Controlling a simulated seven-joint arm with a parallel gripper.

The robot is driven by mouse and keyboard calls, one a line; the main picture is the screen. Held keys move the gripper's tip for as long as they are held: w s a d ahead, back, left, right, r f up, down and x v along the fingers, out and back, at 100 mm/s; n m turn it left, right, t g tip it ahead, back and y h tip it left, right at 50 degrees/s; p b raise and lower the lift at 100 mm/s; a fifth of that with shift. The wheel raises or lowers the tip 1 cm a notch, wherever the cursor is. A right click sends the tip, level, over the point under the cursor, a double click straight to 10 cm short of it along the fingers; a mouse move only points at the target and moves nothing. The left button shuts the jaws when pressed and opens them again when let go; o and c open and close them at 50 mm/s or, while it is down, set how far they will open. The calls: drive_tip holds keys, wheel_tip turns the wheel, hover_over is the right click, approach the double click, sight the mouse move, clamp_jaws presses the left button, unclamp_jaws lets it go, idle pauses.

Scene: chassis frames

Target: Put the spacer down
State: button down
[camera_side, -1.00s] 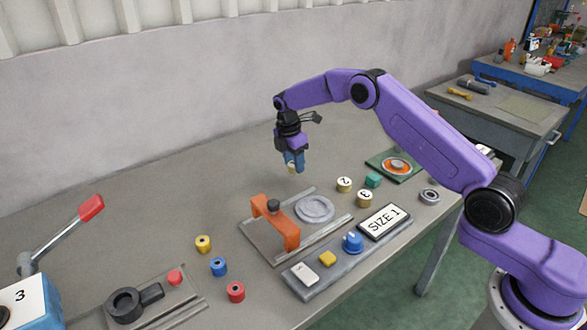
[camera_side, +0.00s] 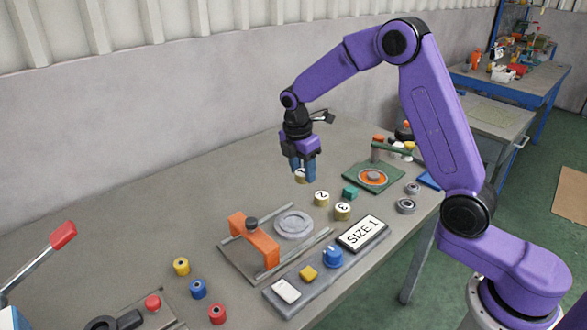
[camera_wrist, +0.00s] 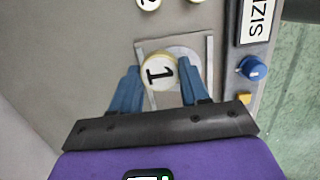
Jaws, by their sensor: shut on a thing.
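My gripper (camera_side: 304,170) is blue-fingered and hangs above the bench, behind the round grey disc as the side view sees it. It is shut on a cream spacer with yellow edging (camera_side: 300,177). In the wrist view the spacer (camera_wrist: 158,72) sits between the two fingers (camera_wrist: 160,88) and its top shows a black 1. The spacer looks clear of the bench. Two similar spacers, marked 2 (camera_side: 321,197) and 3 (camera_side: 343,211), stand on the bench to the right of my gripper.
A fixture with an orange bridge (camera_side: 256,242) and the grey disc (camera_side: 294,224) lies in front. A panel with a SIZE 1 display (camera_side: 362,233) and blue knob (camera_side: 333,256) is nearby.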

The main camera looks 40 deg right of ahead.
drive_tip(key=s+a+r, duration=0.2)
drive_tip(key=s, duration=0.6)
drive_tip(key=s+a+r, duration=0.1)
drive_tip(key=s+a, duration=0.1)
drive_tip(key=s, duration=0.6)
hover_over(294, 223)
drive_tip(key=s, duration=0.1)
drive_tip(key=f, duration=0.8)
drive_tip(key=shift+a+f, duration=0.2)
drive_tip(key=shift+f, duration=0.2)
drive_tip(key=shift+w+f, duration=0.5)
drive_tip(key=shift+f, duration=1.6)
drive_tip(key=shift+f, duration=0.25)
